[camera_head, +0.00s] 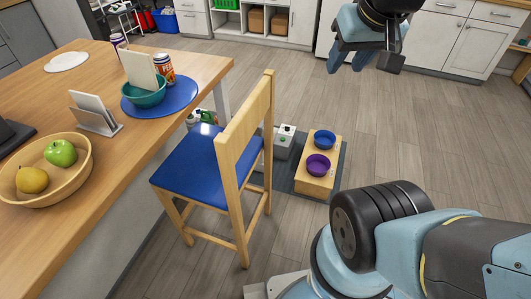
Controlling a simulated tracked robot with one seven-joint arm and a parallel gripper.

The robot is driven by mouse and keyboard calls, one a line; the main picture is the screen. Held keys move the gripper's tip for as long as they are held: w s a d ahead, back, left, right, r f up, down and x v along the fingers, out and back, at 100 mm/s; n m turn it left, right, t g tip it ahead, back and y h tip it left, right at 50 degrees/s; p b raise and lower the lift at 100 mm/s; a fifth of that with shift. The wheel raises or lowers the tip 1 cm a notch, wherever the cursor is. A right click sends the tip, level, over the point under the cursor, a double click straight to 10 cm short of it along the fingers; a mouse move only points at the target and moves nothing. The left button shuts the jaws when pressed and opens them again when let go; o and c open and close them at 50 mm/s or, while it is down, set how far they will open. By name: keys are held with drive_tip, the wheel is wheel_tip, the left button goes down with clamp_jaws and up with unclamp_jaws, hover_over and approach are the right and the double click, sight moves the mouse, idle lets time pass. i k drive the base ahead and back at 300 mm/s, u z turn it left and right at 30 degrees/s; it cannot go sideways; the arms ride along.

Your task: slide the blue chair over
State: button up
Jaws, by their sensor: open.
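The blue chair (191,165) has a blue seat and a light wooden frame. It stands upright on the floor at the right side of the wooden table, with its backrest (246,134) toward the right. My gripper (346,66) hangs at the top right, well above the floor, pointing down. It is open and empty, and apart from the chair.
The table (110,165) holds a fruit bowl (75,185) and a teal bowl on a blue mat (185,94). Beyond the chair, a wooden feeder (313,186) with two bowls sits on a grey mat. Floor beyond the feeder is clear; cabinets line the back.

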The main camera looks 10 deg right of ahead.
sight(210, 168)
drive_tip(key=z, duration=0.8)
drive_tip(key=k, duration=1.6)
drive_tip(key=u, duration=1)
drive_tip(key=i, duration=1.15)
drive_tip(key=z, duration=0.1)
